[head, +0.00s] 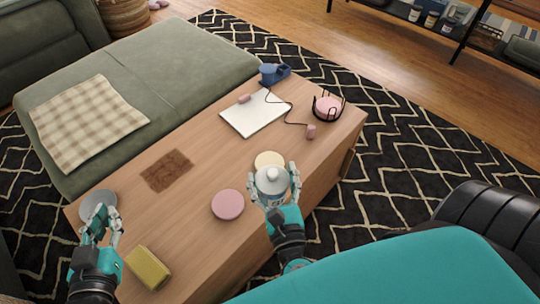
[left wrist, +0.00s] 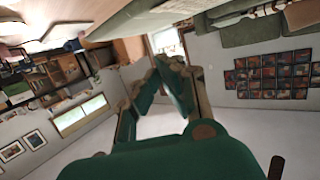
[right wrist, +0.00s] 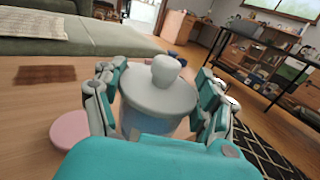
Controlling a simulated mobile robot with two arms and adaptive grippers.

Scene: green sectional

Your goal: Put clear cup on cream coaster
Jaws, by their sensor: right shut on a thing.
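The clear cup (head: 272,183) has a pale lid with a round knob. It stands upright between the fingers of my right gripper (head: 274,182), which is shut on it. In the right wrist view the cup's bluish see-through body (right wrist: 150,122) shows below the lid (right wrist: 160,88). The cream coaster (head: 268,158) lies on the wooden table just beyond the cup, its near part hidden by it. I cannot tell how high the cup is above the table. My left gripper (head: 101,211) is empty near a grey coaster, its fingertips together in the left wrist view (left wrist: 160,66).
On the table (head: 190,215) are a pink coaster (head: 228,204), a yellow block (head: 148,268), a grey coaster (head: 97,203), a brown mat (head: 166,171), a white pad (head: 252,113) and a black holder with pink coasters (head: 328,106). A green sofa (head: 150,80) stands behind.

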